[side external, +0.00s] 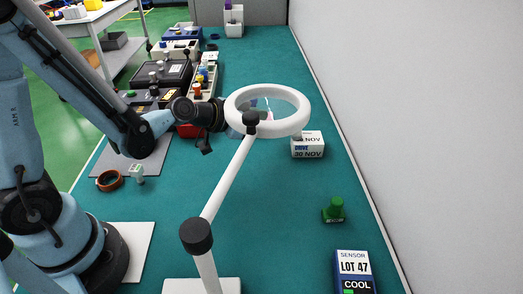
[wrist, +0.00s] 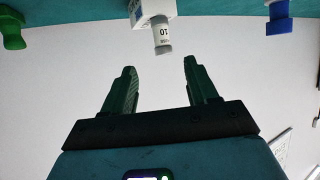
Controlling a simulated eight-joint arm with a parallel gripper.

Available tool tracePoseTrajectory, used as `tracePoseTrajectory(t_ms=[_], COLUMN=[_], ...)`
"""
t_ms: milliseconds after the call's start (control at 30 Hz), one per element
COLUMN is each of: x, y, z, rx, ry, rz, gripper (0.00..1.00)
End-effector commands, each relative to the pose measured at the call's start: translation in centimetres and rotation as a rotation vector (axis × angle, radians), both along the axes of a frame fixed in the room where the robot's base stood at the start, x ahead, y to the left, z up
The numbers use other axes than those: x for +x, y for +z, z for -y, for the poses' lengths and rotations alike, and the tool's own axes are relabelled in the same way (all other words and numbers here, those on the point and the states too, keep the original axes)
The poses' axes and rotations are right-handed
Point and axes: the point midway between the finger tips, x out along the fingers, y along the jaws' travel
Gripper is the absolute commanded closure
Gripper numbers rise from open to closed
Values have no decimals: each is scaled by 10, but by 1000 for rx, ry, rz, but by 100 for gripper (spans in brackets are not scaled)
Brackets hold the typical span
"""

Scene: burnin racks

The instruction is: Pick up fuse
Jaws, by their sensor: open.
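The fuse (wrist: 162,35) is a small white cylinder with a grey end and a printed label reading "10". In the wrist view it is at the top centre, against a white box (wrist: 150,9). Whether it stands on the box or in front of it is unclear. My gripper (wrist: 160,78) is open and empty, its dark green fingers apart, with the fuse beyond the gap between the tips. In the side view my gripper is mostly hidden behind a white ring lamp (side external: 231,107). The white box there (side external: 308,149) reads "30 NOV"; a small grey piece shows at its top left.
The ring lamp's jointed arm (side external: 228,180) rises in front of my gripper. A brown ring (side external: 109,180) is at left. A grey wall (side external: 400,110) bounds the teal bench.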

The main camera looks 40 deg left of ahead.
Motion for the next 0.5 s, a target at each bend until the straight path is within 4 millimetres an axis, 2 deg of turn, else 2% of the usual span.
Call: tracePoseTrajectory(t_ms=[267, 500], x=[10, 38], y=[-9, -21], z=[1, 11], rx=[-2, -1], ry=[-2, -4], rz=[49, 47], gripper=[42, 42])
